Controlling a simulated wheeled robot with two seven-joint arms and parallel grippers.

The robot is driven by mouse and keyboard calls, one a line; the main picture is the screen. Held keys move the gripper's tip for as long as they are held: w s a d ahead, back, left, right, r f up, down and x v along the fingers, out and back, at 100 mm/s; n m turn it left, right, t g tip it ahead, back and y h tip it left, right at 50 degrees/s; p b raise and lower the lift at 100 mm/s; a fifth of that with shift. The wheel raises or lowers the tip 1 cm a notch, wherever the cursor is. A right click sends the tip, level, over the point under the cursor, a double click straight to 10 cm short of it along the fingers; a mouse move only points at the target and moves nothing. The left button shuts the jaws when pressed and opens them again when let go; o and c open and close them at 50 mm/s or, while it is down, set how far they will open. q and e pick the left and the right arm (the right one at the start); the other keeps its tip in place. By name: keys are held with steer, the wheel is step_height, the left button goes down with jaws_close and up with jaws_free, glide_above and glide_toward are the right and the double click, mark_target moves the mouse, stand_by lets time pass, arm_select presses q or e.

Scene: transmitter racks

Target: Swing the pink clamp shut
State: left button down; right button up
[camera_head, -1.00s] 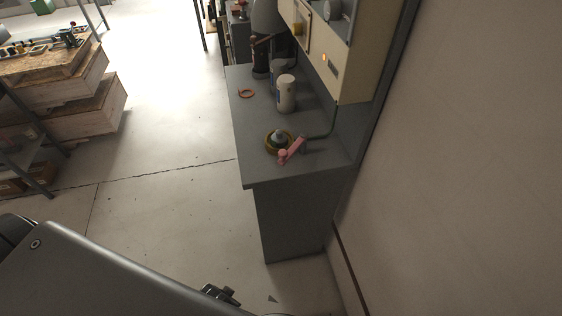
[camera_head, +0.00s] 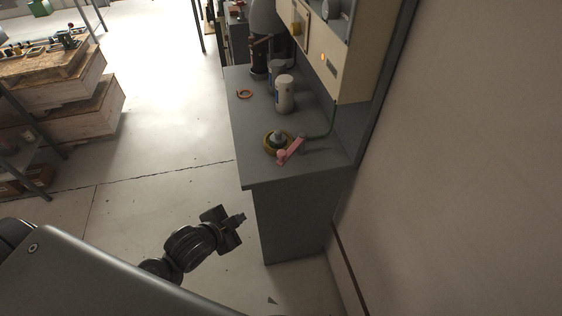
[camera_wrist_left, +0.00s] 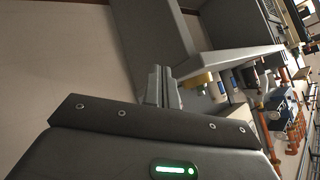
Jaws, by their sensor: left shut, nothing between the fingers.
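The pink clamp (camera_head: 290,150) lies on the grey bench top near its front end, beside a round yellow-rimmed fitting (camera_head: 277,142). Its pink arm slants up to the right, and I cannot tell how far it is swung. My left gripper (camera_head: 241,217) is shut and empty. It is in front of and below the bench's near left corner, apart from the clamp. In the left wrist view the shut fingers (camera_wrist_left: 160,88) show in the middle, and I cannot make out the clamp there. My right gripper is not in view.
The bench top (camera_head: 245,130) also bears white containers (camera_head: 284,95) and an orange ring (camera_head: 245,94). A cream cabinet (camera_head: 345,65) hangs over its right side, next to the wall. Open floor (camera_head: 165,130) lies left of the bench, with wooden crates (camera_head: 85,105) beyond.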

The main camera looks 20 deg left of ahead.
mark_target(281, 162)
arm_select(q)
steer(key=w+d+r+m+t+h, duration=0.1)
steer(key=w+d+r+m+h, duration=0.1)
steer(key=r+m+h, duration=0.3)
steer(key=w+d+r+m+t+h, duration=0.2)
steer(key=w+r+m+h, duration=0.2)
steer(key=m, duration=0.6)
steer(key=shift+w+d+r+t+h, duration=0.15)
steer(key=shift+r+t+h, duration=0.15)
steer(key=shift+r+h, duration=0.3)
steer(key=shift+w, duration=0.1)
steer(key=w+d+p, duration=0.1)
steer(key=w, duration=0.1)
steer(key=w+d+p, duration=0.1)
steer(key=w+p, duration=0.1)
steer(key=w, duration=0.1)
steer(key=w+d+p, duration=0.1)
steer(key=w+p, duration=0.1)
steer(key=w, duration=0.1)
steer(key=shift+w+d, duration=0.25)
steer(key=shift+d, duration=0.1)
steer(key=shift+w+a+f, duration=0.1)
steer(key=shift+a, duration=0.25)
